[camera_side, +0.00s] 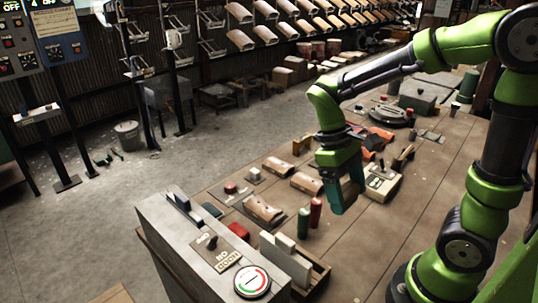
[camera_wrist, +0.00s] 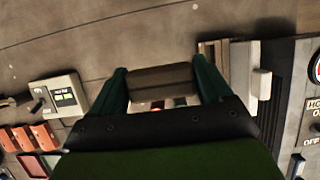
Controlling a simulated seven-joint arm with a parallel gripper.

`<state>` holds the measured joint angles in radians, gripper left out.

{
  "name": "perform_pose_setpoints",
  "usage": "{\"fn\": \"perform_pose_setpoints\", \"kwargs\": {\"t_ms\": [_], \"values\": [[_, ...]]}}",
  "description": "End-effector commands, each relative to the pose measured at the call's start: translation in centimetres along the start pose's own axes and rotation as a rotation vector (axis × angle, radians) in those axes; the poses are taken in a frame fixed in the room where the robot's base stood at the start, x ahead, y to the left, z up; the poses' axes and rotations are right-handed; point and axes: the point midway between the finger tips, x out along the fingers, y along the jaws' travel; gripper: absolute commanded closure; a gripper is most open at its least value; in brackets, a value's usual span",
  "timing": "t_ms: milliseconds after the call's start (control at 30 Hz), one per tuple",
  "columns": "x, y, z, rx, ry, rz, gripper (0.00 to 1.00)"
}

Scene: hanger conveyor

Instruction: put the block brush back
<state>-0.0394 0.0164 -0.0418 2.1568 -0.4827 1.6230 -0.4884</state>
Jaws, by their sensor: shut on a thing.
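My gripper (camera_side: 346,198) hangs over the wooden workbench in the side view, its teal fingers pointing down. In the wrist view my gripper (camera_wrist: 160,76) has a finger on each side of a brown block, which I take to be the block brush (camera_wrist: 162,84). The jaws are shut on it. Its underside and any bristles are hidden. In the side view I cannot make the brush out apart from the fingers. The gripper is above the bench, right of the red and green cylinders.
A wooden tray (camera_side: 315,280) with pale blocks stands beside the grey console (camera_side: 185,245) at front. A red cylinder (camera_side: 316,212) and a green one (camera_side: 304,223) stand close to my gripper. A small box with a green display (camera_wrist: 63,96) shows in the wrist view. Bare bench lies at right front.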

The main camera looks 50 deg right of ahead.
Motion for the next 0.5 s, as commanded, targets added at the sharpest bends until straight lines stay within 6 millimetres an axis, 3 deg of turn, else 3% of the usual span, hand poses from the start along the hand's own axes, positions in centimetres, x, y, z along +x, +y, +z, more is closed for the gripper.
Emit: {"fn": "perform_pose_setpoints", "kwargs": {"t_ms": [233,500], "values": [[5.0,0.0,-2.0,0.000,-0.011,0.000,0.50],[8.3,0.0,-3.4,0.001,-0.006,-0.001,0.50]]}}
